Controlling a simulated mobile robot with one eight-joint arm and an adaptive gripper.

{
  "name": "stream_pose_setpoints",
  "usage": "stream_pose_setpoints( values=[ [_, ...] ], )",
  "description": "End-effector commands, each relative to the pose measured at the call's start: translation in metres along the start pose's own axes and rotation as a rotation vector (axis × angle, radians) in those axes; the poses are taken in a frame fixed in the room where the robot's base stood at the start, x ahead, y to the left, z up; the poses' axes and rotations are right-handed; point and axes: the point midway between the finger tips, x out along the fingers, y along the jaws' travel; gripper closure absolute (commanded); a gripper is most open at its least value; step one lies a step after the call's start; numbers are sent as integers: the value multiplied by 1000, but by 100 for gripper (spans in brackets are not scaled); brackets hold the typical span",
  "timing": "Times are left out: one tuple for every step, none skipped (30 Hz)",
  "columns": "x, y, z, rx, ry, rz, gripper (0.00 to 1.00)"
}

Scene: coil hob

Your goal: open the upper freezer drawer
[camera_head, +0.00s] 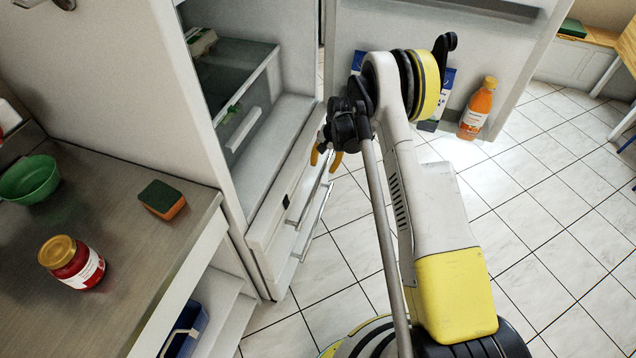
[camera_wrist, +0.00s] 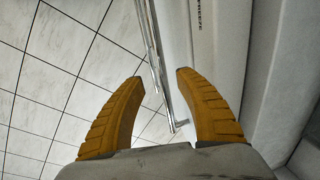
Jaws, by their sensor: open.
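The upper freezer drawer (camera_head: 268,222) is a white front low in the fridge-freezer; it looks shut. Its bar handle (camera_head: 308,192) sticks out from the front. A second bar handle (camera_head: 316,226) shows just below it. My gripper (camera_head: 326,158) hangs at the far end of the handles, with orange fingers apart. In the wrist view my gripper (camera_wrist: 160,78) is open and empty. Metal handle bars (camera_wrist: 152,45) run into the gap between its fingertips; I cannot tell whether the upper one is fully between them. The far part of the handles is partly hidden by the gripper in the head view.
The fridge door (camera_head: 400,35) stands wide open at the right, with an orange bottle (camera_head: 478,110) in its shelf. A counter (camera_head: 130,235) with a red jar (camera_head: 72,263), sponge (camera_head: 162,199) and green bowl (camera_head: 28,180) is at left. Tiled floor (camera_head: 340,285) before the drawers is clear.

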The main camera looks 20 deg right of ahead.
Motion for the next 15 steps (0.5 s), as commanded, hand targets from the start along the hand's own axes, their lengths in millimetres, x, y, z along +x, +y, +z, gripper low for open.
stream_pose_setpoints(
  values=[
    [6,1,0,1,-1,0,59],
    [10,1,0,1,-2,0,59],
    [15,1,0,1,-2,0,59],
    [20,1,0,1,-1,0,59],
    [25,1,0,1,-1,0,59],
    [34,1,0,1,-1,0,59],
    [40,1,0,0,-1,0,59],
    [47,1,0,0,-1,0,59],
    [55,1,0,0,-1,0,59],
    [61,1,0,0,0,0,59],
    [67,1,0,0,0,0,59],
    [75,1,0,-1,0,0,59],
    [80,1,0,-1,0,0,59],
    [85,1,0,-1,0,0,59],
    [90,1,0,-1,0,0,59]
  ],
)
